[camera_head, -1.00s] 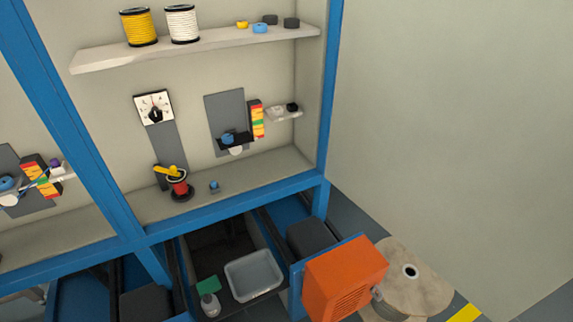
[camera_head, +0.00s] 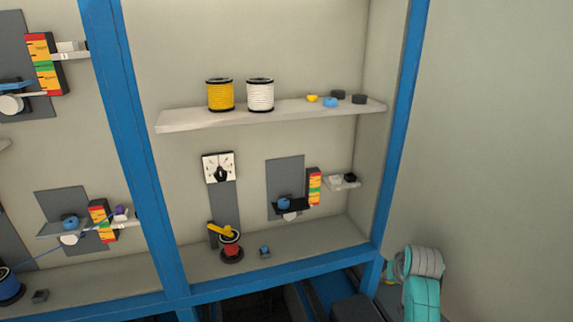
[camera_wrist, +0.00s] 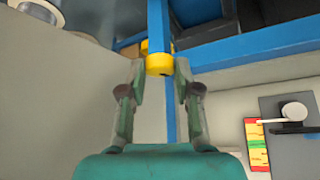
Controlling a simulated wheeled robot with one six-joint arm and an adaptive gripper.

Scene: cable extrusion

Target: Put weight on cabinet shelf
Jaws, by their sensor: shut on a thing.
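In the wrist view my gripper (camera_wrist: 159,75) is shut on a small yellow round weight (camera_wrist: 159,63), held between its fingertips. A blue post of the cabinet is right behind the weight in that view. The cabinet shelf (camera_head: 250,121) is the long pale upper shelf in the head view. A yellow weight (camera_head: 312,98), a blue weight (camera_head: 330,102) and two black weights (camera_head: 359,99) sit at its right end. A part of my teal arm (camera_head: 421,290) shows low at the right, outside the cabinet's right post. The gripper tips are not clear in the head view.
A yellow spool (camera_head: 220,95) and a white spool (camera_head: 260,95) stand on the upper shelf; its left end is bare. A small side shelf (camera_head: 345,185) holds white and black pieces. Blue posts (camera_head: 400,150) frame the cabinet. A dial (camera_head: 218,167) hangs below the shelf.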

